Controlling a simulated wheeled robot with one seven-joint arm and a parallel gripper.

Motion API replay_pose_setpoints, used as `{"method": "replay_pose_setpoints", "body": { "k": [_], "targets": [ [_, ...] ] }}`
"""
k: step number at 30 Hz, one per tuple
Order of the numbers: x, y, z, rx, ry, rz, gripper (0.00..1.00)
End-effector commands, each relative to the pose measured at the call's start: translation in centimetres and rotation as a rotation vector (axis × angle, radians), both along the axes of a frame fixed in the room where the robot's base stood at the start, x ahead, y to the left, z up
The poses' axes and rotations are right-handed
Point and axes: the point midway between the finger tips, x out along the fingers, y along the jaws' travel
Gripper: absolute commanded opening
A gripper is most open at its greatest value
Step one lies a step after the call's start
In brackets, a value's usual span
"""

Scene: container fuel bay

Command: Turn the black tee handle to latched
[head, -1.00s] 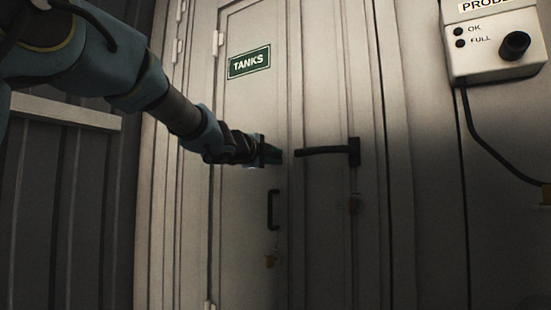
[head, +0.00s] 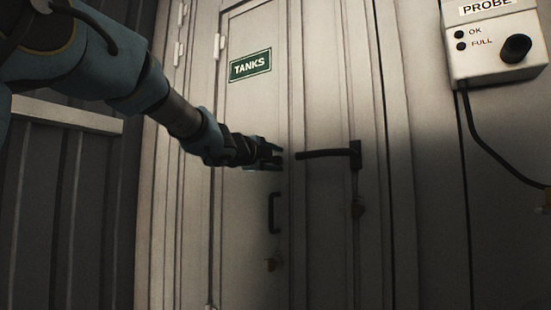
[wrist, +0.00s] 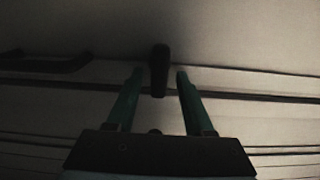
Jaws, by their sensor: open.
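The black tee handle (head: 327,154) is on the door, its bar pointing left and nearly level from a dark upright mount (head: 355,156). My gripper (head: 277,156) is open and empty, just left of the bar's free end, with a small gap showing in the head view. In the wrist view the two teal fingers of my gripper (wrist: 159,72) stand apart, and the dark bar of the tee handle (wrist: 159,68) appears in line between their tips, touching neither. I cannot tell how deep it lies between them. The wrist view is dim.
A black pull handle (head: 274,212) sits below my gripper; it also shows at left in the wrist view (wrist: 45,64). A white probe box (head: 494,45) with a black knob and cable is at right.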

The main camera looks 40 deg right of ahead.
Motion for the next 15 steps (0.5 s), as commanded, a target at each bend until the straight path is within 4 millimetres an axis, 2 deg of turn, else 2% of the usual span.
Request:
{"method": "replay_pose_setpoints", "body": {
  "k": [5,15],
  "targets": [
    [-0.4,2.0,0.1,-0.002,-0.001,0.002,0.53],
    [-2.1,8.3,0.2,-0.002,-0.001,0.003,0.53]
  ]
}}
